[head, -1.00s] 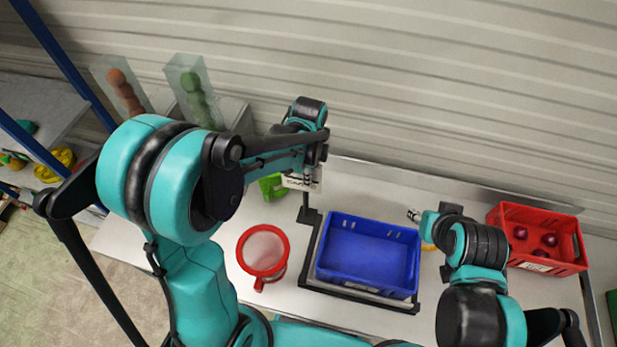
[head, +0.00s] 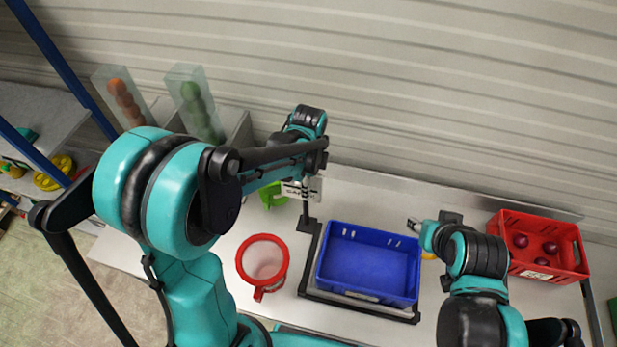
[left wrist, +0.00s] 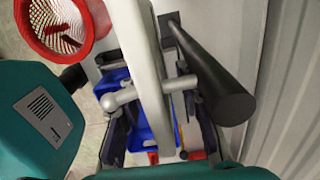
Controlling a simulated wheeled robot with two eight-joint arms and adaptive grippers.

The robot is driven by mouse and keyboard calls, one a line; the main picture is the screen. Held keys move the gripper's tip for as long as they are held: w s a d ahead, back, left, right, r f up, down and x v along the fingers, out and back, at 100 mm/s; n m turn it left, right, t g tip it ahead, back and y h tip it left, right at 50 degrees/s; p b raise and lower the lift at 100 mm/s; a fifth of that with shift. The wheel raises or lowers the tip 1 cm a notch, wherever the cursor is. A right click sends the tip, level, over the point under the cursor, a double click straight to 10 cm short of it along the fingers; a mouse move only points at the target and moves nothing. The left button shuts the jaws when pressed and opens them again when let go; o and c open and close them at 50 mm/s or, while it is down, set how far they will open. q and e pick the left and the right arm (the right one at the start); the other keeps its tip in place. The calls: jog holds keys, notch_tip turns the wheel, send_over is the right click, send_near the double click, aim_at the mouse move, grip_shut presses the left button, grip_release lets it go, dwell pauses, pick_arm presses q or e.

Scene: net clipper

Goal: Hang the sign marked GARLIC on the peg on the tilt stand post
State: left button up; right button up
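The white sign (head: 298,190) with dark lettering, only partly readable as "GA...", is upright at the top of the black tilt stand post (head: 305,212). In the left wrist view a pale strip (left wrist: 152,75), apparently the sign edge-on, crosses a grey ball-ended peg (left wrist: 125,97) beside the dark post (left wrist: 222,90). The strip lies between the ball and the post. My left gripper (left wrist: 162,128) has its dark fingers apart on either side of the strip, with gaps visible. My right gripper (head: 413,224) is right of the blue crate; its finger opening is too small to judge.
The blue crate (head: 323,265) sits on the black stand. A red-rimmed basket (head: 262,238) stands left of it. A red crate (head: 530,264) with several dark red onions is at the right. A green object (head: 272,195) lies behind my left arm. A corrugated wall closes the back.

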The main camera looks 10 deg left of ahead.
pick_arm(q)
notch_tip(320, 180, up, 12)
jog(key=shift+f, duration=0.25)
